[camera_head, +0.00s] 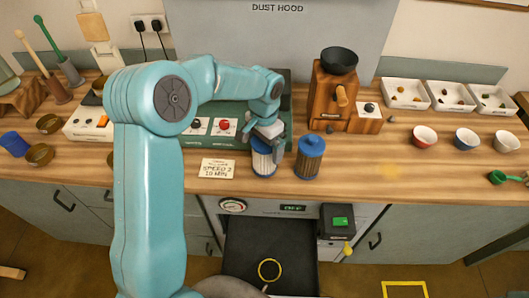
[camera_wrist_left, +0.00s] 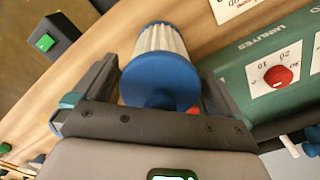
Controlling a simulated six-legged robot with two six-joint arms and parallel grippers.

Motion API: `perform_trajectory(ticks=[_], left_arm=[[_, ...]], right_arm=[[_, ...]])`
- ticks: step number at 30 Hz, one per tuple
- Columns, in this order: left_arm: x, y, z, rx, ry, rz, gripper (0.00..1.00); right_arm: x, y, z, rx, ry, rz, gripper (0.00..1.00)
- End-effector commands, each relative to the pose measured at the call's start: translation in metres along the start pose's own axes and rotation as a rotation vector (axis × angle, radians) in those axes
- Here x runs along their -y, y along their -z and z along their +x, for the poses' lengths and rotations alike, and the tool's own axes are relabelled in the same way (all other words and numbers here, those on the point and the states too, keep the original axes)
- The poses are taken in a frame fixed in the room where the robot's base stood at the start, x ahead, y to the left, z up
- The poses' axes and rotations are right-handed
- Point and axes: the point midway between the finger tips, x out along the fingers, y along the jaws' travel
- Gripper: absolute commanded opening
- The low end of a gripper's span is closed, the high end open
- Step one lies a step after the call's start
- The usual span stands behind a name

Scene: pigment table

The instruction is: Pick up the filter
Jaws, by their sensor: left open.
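A white pleated filter (camera_head: 263,160) with blue end caps stands upright near the front edge of the wooden counter. My left gripper (camera_head: 268,134) is right at its top, coming from above and behind and hiding part of it. In the left wrist view the white filter (camera_wrist_left: 160,42) shows its blue cap between the two fingers of my open left gripper (camera_wrist_left: 155,80), with a gap at each side. A second filter (camera_head: 309,160), with a darker greyish body and blue caps, stands just to the right. My right gripper is not in view.
A green machine with a red knob (camera_head: 224,125) stands behind the white filter. A note card (camera_head: 217,168) lies to its left. A wooden grinder (camera_head: 335,95) stands behind the darker filter. Three bowls and white trays (camera_head: 405,92) are at right. An open drawer (camera_head: 245,250) is below.

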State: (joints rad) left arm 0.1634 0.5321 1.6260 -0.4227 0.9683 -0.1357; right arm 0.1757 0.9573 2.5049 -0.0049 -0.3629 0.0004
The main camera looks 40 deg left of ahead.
Motion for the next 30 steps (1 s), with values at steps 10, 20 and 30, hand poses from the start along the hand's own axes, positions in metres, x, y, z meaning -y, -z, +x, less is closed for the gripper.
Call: perform_trajectory(ticks=[10,20,30], left_arm=[[0.000,0.001,0.005,0.000,0.000,0.000,0.77],[0.000,0.001,0.004,-0.001,0.001,0.000,0.45],[0.001,0.002,-0.029,-0.007,0.003,0.000,0.45]], right_arm=[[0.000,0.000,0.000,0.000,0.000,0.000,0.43],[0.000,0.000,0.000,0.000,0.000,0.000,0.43],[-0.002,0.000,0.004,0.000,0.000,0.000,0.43]])
